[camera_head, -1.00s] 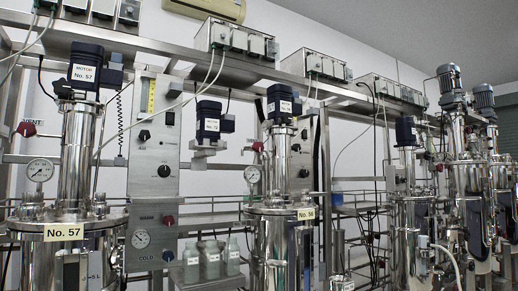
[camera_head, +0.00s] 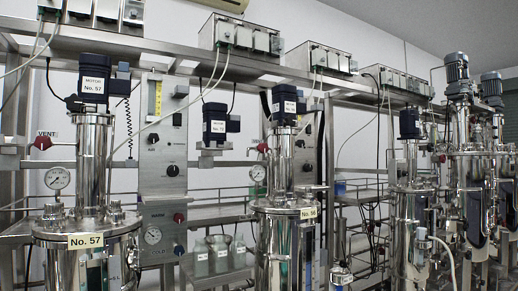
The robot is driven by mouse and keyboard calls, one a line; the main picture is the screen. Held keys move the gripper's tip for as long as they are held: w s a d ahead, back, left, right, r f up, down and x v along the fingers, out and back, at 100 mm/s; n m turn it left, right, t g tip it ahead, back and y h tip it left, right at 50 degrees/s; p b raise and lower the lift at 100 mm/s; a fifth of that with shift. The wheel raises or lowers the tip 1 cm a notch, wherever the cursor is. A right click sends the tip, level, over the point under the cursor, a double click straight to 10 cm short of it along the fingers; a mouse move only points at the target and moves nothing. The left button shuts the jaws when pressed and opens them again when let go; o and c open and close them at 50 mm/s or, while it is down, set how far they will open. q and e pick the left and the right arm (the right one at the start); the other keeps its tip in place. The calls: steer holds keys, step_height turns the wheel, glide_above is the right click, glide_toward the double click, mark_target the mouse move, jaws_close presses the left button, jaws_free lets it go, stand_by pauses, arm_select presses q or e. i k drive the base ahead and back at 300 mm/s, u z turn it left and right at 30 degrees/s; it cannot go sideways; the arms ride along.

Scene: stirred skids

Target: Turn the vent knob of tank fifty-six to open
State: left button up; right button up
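Tank fifty-six (camera_head: 277,240) is the steel vessel in the middle, with a label reading No. 56 (camera_head: 308,212) on its lid edge and a blue motor (camera_head: 285,103) on top. A red knob (camera_head: 262,148) sits at the upper left of its column, above a round gauge (camera_head: 258,173). I cannot read any vent label beside it, and whether the knob is open or closed is too small to tell. Neither of my grippers is in view.
Tank fifty-seven (camera_head: 88,262) stands at the left with its own red knob (camera_head: 43,143) under a VENT sign. A control panel (camera_head: 163,190) and a shelf with several bottles (camera_head: 220,255) lie between the tanks. More steel tanks (camera_head: 408,225) stand at right.

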mark_target(263, 148)
steer(key=k, duration=1.15)
steer(key=z, duration=0.2)
steer(key=i, duration=0.6)
steer(key=z, duration=0.55)
steer(key=i, duration=1.25)
steer(key=u, duration=0.6)
